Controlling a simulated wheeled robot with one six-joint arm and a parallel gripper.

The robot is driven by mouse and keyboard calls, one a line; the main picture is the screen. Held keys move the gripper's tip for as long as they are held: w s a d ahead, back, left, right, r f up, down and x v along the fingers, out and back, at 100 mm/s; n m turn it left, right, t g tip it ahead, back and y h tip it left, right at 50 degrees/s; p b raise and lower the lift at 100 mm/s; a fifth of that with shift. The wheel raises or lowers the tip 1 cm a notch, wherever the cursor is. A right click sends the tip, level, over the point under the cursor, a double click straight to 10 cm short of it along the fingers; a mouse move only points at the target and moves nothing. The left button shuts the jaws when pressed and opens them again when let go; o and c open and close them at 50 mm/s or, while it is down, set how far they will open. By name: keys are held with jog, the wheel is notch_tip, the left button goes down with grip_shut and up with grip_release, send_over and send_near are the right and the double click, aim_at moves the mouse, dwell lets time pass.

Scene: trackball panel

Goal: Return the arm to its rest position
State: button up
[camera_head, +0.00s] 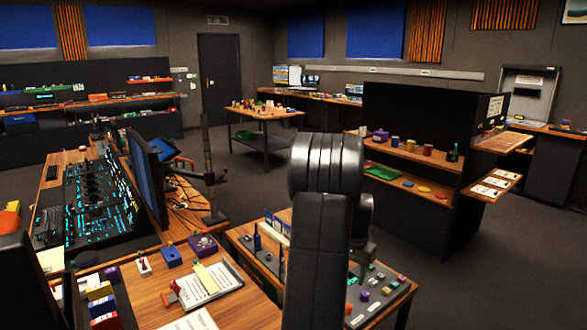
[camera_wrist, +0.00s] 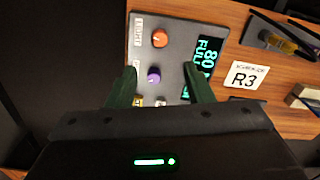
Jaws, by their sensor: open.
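My gripper (camera_wrist: 160,82) shows in the wrist view with its two dark green fingers spread apart and nothing held between them. Beyond the fingers is a grey panel (camera_wrist: 178,52) with an orange knob (camera_wrist: 160,39), a purple ball (camera_wrist: 153,75) and a lit display (camera_wrist: 207,55). The purple ball appears between the fingers; I cannot tell the gap to it. In the head view my black arm stands bent in the middle, over the front table (camera_head: 398,298).
A card marked R3 (camera_wrist: 246,75) lies right of the panel on the wood. In the head view, a console (camera_head: 95,200) with a monitor (camera_head: 147,183) and a clipboard (camera_head: 208,283) are left of my arm. A black shelf unit (camera_head: 420,120) stands behind right. Open floor lies right.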

notch_tip(320, 180, down, 11)
jog(key=shift+f+p, duration=0.15)
jog(key=shift+p, duration=0.3)
jog(key=shift+f+p, duration=0.15)
jog(key=shift+p, duration=0.15)
jog(key=n+p, duration=0.3)
jog(key=n, duration=0.2)
jog(key=shift+p, duration=0.4)
jog(key=n+p, duration=0.5)
jog(key=shift+r, duration=0.2)
jog(key=shift+r+b, duration=0.8)
jog(key=shift+r, duration=2.65)
